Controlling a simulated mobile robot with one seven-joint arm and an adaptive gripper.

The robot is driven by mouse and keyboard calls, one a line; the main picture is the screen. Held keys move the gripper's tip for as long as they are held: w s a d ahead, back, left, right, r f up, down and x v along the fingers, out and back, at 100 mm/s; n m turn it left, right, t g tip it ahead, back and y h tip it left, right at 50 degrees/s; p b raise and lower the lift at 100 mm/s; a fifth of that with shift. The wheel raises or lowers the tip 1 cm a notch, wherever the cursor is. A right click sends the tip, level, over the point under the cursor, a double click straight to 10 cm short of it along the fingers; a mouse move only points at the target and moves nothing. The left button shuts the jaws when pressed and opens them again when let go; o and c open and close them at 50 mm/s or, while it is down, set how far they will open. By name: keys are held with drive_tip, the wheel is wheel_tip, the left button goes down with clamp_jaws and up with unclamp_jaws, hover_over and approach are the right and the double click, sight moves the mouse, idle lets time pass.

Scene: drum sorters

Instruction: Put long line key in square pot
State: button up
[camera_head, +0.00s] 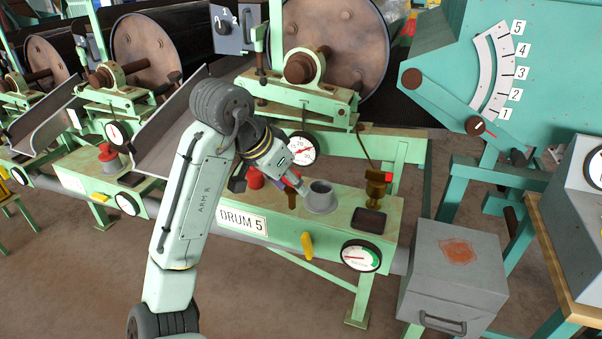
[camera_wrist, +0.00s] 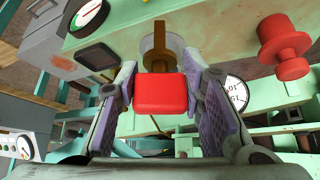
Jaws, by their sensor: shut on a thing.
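My gripper (camera_head: 291,184) is over the Drum 5 bench. It is shut on a key with a red block head (camera_wrist: 161,94) and a brown, brass-like shaft (camera_wrist: 162,60). The shaft points away from my gripper, down toward the bench. In the wrist view it overlaps a round grey pot (camera_wrist: 147,46). In the head view the key's shaft (camera_head: 292,200) shows just left of that grey pot (camera_head: 320,197), seemingly apart from it. No line mark on the key is readable. A dark, square-edged inset (camera_head: 368,221) lies right of the grey pot; I cannot tell whether it is the square pot.
Gauges (camera_head: 361,256) and a yellow lever (camera_head: 307,245) are on the front. A grey box (camera_head: 455,270) stands to the right.

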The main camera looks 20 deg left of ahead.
drive_tip(key=shift+w+a+f+p, duration=0.55)
drive_tip(key=shift+w+f, duration=0.25)
drive_tip(key=shift+w, duration=1.05)
drive_tip(key=shift+w+a+f+p, duration=0.5)
drive_tip(key=shift+w+f, duration=0.25)
drive_tip(key=shift+w, duration=1.05)
drive_tip(key=shift+w+a+f+p, duration=0.5)
drive_tip(key=shift+w+f, duration=0.3)
drive_tip(key=shift+w, duration=1.05)
drive_tip(key=shift+f, duration=0.25)
drive_tip(key=o, duration=1.2)
drive_tip(key=shift+r, duration=0.2)
